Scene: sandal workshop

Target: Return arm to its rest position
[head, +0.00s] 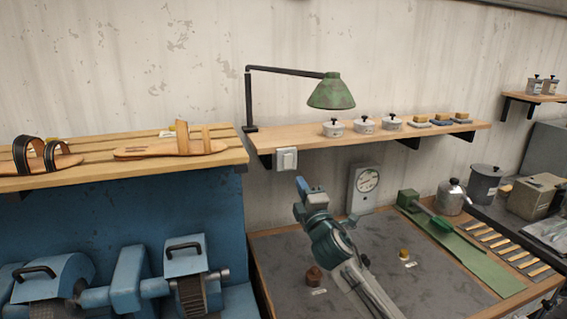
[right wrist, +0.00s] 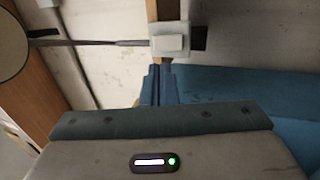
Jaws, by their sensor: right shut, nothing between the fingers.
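My right gripper (head: 303,186) is raised in front of the wall, above the back left of the workbench, with its arm reaching up from the lower right. It is shut and empty. In the right wrist view its closed fingers (right wrist: 157,86) point at the wall, just below a white wall switch (right wrist: 170,43) in the picture. In the head view the switch (head: 286,159) is up and left of the fingertips, with a gap between them in the picture. Whether they touch cannot be told, but no contact shows. My left gripper is not in view.
A shelf (head: 290,139) with a green lamp (head: 332,92) and lidded pots is above the gripper. A blue machine (head: 130,280) and a sandal rack (head: 100,163) stand left.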

